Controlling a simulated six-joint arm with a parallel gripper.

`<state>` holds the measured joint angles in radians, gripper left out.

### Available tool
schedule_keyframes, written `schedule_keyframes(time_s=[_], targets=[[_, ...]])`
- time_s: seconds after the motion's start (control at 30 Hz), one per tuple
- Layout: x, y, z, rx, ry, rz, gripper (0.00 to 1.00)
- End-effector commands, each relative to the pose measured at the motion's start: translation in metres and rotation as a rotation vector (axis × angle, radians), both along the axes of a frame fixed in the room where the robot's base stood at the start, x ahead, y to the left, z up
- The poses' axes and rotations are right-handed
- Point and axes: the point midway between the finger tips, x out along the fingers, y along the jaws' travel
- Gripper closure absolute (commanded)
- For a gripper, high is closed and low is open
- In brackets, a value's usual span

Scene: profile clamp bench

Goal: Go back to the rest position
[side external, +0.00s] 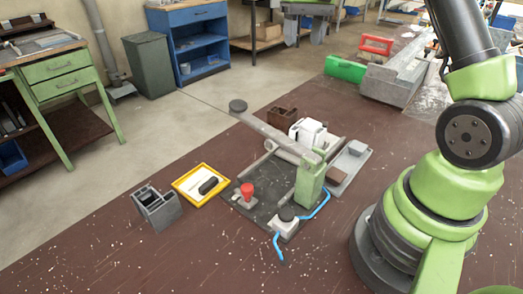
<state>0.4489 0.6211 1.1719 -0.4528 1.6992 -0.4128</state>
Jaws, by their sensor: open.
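My gripper is out of the picture; only lower parts of my green and dark grey arm show at the right. The clamp fixture stands in the middle of the bench on a dark base plate (251,212). A white block-like part (309,131) sits behind the post. A blue hose (278,246) runs at the front. I cannot tell whether the clamp grips anything.
A green box (345,69) and a grey metal block (395,80) are at the back. The front-left bench top is clear.

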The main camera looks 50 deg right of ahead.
Motion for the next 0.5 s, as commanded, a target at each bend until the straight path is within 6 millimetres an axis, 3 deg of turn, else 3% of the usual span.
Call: schedule_keyframes(time_s=[0.03,0.2,0.33,0.5], targets=[[-0.007,0.018,0.019,-0.014,-0.047,0.028,0.48],[-0.039,0.071,0.058,-0.039,-0.197,0.089,0.48],[-0.073,0.107,0.075,-0.046,-0.319,0.125,0.48],[-0.124,0.145,0.078,-0.028,-0.478,0.159,0.48]])
